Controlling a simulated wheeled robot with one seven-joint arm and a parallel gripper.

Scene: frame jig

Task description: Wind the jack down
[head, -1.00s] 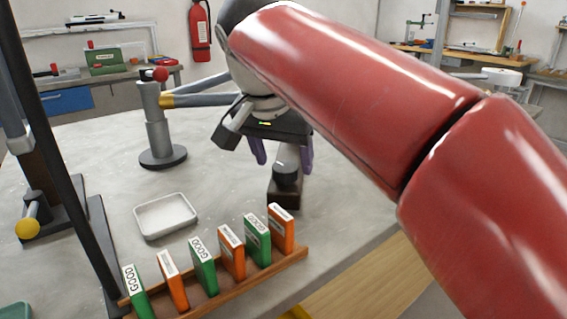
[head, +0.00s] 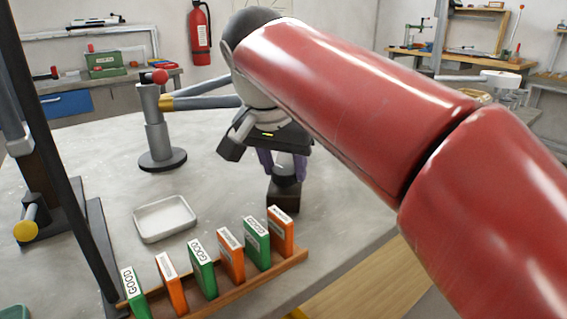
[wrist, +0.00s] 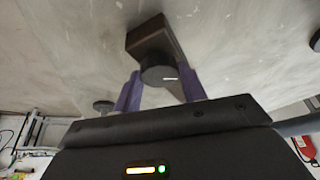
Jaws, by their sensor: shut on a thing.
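The jack appears to be the short upright piece with a dark brown block base (head: 283,198), a black round collar and a grey top. It stands on the grey table near its right edge. My gripper (head: 283,168) points down over it, its purple fingers shut on the grey upper part. The wrist view shows the block (wrist: 152,40) and the dark round part (wrist: 158,76) between the purple fingers (wrist: 160,92). The gripper body hides the top of the jack.
A grey post (head: 158,135) with a red ball and side bars stands behind left. A white tray (head: 165,218) and a wooden rack (head: 290,262) of green and orange cards lie in front. A black upright frame (head: 75,165) stands at the left.

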